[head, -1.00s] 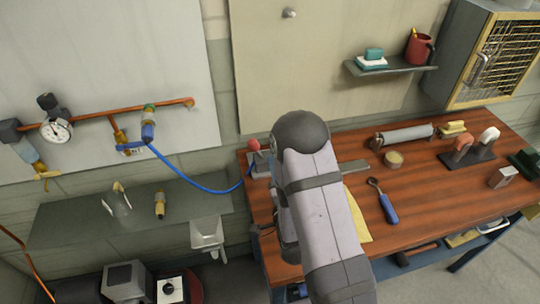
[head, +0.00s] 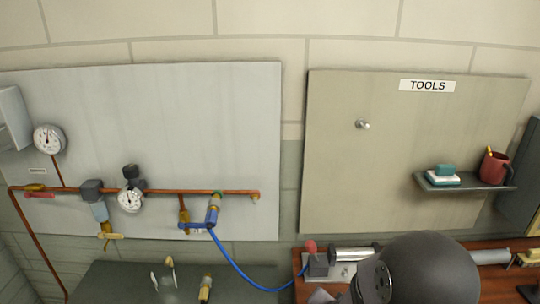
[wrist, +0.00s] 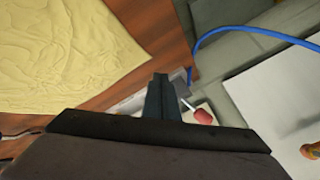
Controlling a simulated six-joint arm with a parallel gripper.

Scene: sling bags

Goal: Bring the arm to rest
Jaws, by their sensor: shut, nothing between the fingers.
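My gripper (wrist: 163,84) shows in the wrist view with its dark fingers together and nothing between them. It is over the edge of the wooden bench (wrist: 145,22), near a red knob (wrist: 203,116) on a lever. I cannot tell the gap between the fingers and the knob's fixture. In the head view a dark rounded joint of my arm fills the lower right, and my gripper cannot be made out there.
A yellow cloth (wrist: 65,50) lies on the bench. A blue hose (head: 235,268) runs from the pipe valve (head: 213,215) to the bench fixture (head: 318,265). A small shelf (head: 465,186) holds a red mug (head: 494,168). A metal cylinder (head: 355,253) is beside the fixture.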

